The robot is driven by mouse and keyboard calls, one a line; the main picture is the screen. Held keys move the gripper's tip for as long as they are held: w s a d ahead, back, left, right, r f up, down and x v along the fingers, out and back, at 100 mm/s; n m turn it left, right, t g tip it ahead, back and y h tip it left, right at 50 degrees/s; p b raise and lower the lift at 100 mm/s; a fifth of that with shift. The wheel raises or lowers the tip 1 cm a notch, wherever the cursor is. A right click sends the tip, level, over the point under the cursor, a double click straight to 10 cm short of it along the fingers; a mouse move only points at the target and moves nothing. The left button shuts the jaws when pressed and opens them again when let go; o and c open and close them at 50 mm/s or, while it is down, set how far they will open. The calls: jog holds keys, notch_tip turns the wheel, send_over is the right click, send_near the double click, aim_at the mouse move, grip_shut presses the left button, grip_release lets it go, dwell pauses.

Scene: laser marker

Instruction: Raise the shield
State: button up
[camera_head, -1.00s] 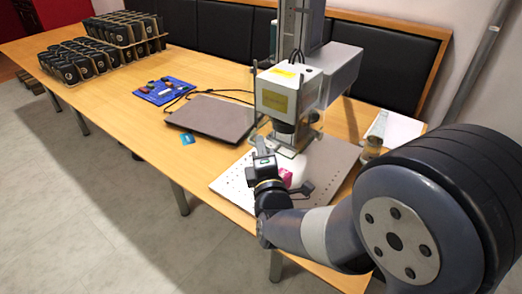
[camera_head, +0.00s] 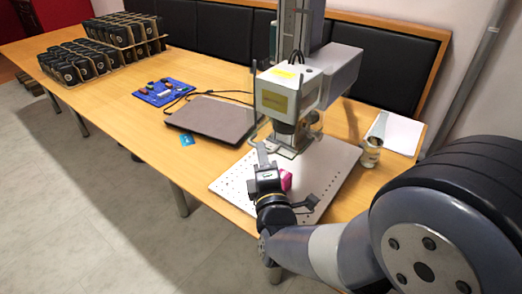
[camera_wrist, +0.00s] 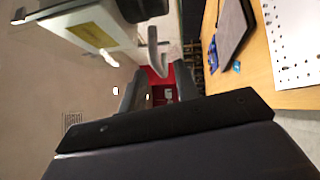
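The laser marker (camera_head: 288,92) is a white box head with a yellow label on a grey column, over a perforated plate (camera_head: 232,184). A partly see-through guard, which looks like the shield (camera_head: 314,118), surrounds the lower part of the head. In the wrist view a pale, hooked piece (camera_wrist: 156,52) hangs below the head, beyond the fingers; I cannot tell if it is part of the shield. My gripper (camera_wrist: 158,88) is open, with nothing visible between its fingers. In the head view my gripper (camera_head: 263,152) is above the plate, in front of and below the head; contact is unclear.
A pink block (camera_head: 286,181) sits beside my gripper, partly hidden. A closed laptop (camera_head: 212,117), a blue tray (camera_head: 162,91) and racks of dark cups (camera_head: 75,62) stand to the left. A glass jar (camera_head: 371,153) and white paper (camera_head: 397,132) lie right.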

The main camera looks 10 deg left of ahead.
jog(key=v, duration=0.7)
jog(key=shift+s+b, duration=0.3)
jog(key=shift+s, duration=0.05)
jog(key=shift+d, duration=0.15)
jog(key=p, duration=0.1)
send_near(258, 136)
jog(key=x, duration=0.5)
jog(key=shift+r, duration=0.35)
jog(key=shift+f, duration=0.35)
